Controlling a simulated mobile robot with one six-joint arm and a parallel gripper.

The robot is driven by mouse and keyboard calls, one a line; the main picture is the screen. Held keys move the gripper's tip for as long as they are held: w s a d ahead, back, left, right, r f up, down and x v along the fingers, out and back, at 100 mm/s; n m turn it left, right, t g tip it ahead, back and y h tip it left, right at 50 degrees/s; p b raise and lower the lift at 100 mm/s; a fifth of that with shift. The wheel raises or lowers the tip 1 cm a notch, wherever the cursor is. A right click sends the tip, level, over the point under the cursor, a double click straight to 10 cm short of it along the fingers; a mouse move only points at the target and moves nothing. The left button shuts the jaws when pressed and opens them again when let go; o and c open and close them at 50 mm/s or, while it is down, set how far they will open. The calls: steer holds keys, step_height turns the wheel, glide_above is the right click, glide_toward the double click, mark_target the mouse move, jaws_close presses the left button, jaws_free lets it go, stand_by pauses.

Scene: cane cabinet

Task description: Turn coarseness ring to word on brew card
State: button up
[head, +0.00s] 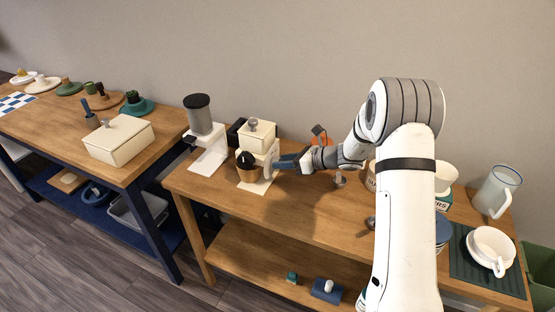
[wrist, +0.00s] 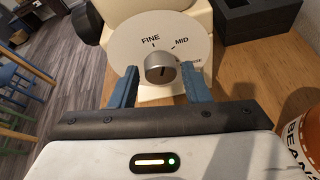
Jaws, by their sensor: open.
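The cream grinder (head: 257,136) stands on the wooden bench, with a white dial disc (wrist: 188,45) on its side. The disc reads FINE at upper left and MID at upper right; a third word at the right is mostly hidden by my finger. A silver ring knob (wrist: 160,66) sits at the disc's centre with a short dark mark on its face; I cannot tell which word it points to. My gripper (head: 277,164) is open, its blue fingers on either side of the knob; contact is not clear. I cannot make out a brew card or its word.
A grey-topped grinder or hopper (head: 198,114) stands left of the cream one. A BEANS canister (wrist: 304,128) is close at the right of my gripper. Mugs and a glass jug (head: 498,190) stand at the bench's right end.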

steer(key=shift+x, duration=1.4)
steer(key=shift+c, duration=0.5)
steer(key=c, duration=0.6)
steer(key=shift+f+b, duration=0.1)
steer(key=shift+b, duration=0.25)
